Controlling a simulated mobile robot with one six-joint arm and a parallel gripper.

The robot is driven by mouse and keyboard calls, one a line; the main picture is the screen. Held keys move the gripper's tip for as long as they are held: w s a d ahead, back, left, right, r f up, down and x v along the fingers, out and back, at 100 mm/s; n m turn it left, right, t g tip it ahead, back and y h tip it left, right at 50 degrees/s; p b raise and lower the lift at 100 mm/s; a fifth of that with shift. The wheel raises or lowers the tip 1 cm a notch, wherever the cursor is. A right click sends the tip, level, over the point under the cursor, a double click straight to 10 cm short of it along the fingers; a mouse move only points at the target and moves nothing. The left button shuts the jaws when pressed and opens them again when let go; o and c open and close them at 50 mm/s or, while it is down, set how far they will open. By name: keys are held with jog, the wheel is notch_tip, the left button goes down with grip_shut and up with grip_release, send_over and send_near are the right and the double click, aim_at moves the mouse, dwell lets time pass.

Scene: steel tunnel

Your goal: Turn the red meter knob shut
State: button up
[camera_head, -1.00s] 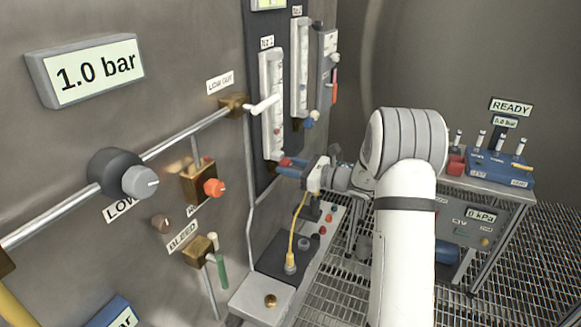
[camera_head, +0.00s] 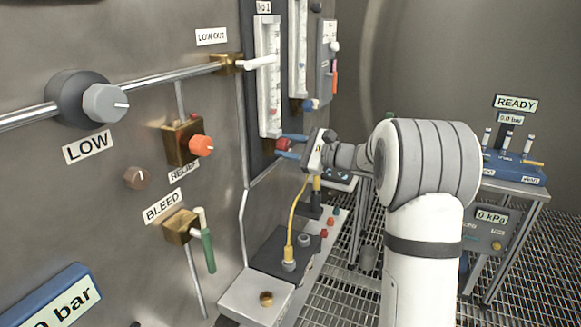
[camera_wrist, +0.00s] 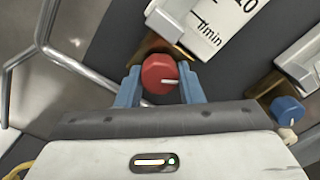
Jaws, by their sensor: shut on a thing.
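The red meter knob (camera_head: 283,144) is at the foot of the left flow meter (camera_head: 268,75), on a dark panel strip. In the wrist view the red knob (camera_wrist: 159,74) sits between the two blue fingers of my gripper (camera_wrist: 160,87), its white pointer mark turned to the right. My gripper (camera_head: 290,146) is shut on the knob, one finger on each side. The fingers partly hide the knob in the head view.
A blue knob (camera_wrist: 287,109) sits close by on the neighbouring meter. The LOW OUT valve's white handle (camera_head: 258,63) juts out by the left meter. A yellow hose (camera_head: 296,210) hangs below my gripper. A bench with a blue device (camera_head: 515,168) stands at the right.

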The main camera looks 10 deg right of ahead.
jog(key=n+b, duration=0.3)
jog(key=b, duration=0.2)
jog(key=f+n+b, duration=0.1)
jog(key=n+b, duration=0.2)
jog(key=b, duration=0.2)
jog(key=shift+b, duration=0.35)
jog(key=n+b, duration=0.1)
jog(key=b, duration=0.1)
jog(key=n+b, duration=0.2)
jog(key=shift+r+n, duration=0.2)
jog(key=shift+n, duration=0.1)
jog(key=shift+r+n+b, duration=0.2)
jog(key=shift+n+b, duration=0.8)
jog(key=shift+b, duration=0.4)
jog(key=shift+r, duration=0.1)
jog(key=o, duration=0.9)
jog(key=shift+a, duration=0.1)
jog(key=shift+o, duration=0.5)
jog(key=shift+r, duration=0.2)
jog(key=shift+r, duration=0.15)
